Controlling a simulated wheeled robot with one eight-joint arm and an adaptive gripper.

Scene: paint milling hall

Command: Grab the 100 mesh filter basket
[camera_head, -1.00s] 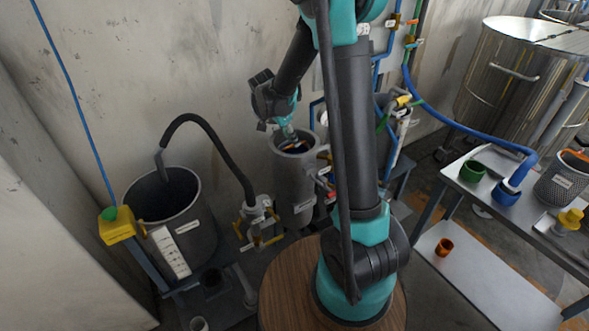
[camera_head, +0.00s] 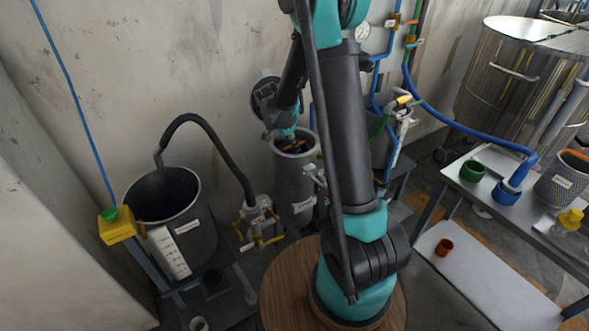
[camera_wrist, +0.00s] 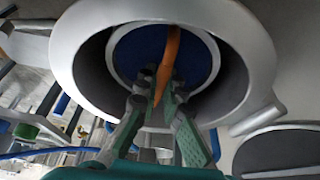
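A basket with a blue inner face and an orange handle (camera_wrist: 172,45) sits inside the round grey filter housing (camera_wrist: 262,60) in the wrist view. I cannot read a mesh label on it. My gripper (camera_wrist: 160,84) is at the housing mouth, with a finger on each side of the handle. The fingertips are close together; whether they press on the handle is unclear. In the head view my gripper (camera_head: 290,140) points down into the open grey housing (camera_head: 296,180). Another mesh basket (camera_head: 562,184), grey with an orange handle and an unreadable label, stands on the right table.
A black hose runs from a dark bucket (camera_head: 196,240) to a pump (camera_head: 260,222) left of the housing. Pipes and valves (camera_head: 395,105) are close on its right. The table (camera_head: 472,200) also holds green, blue and yellow parts.

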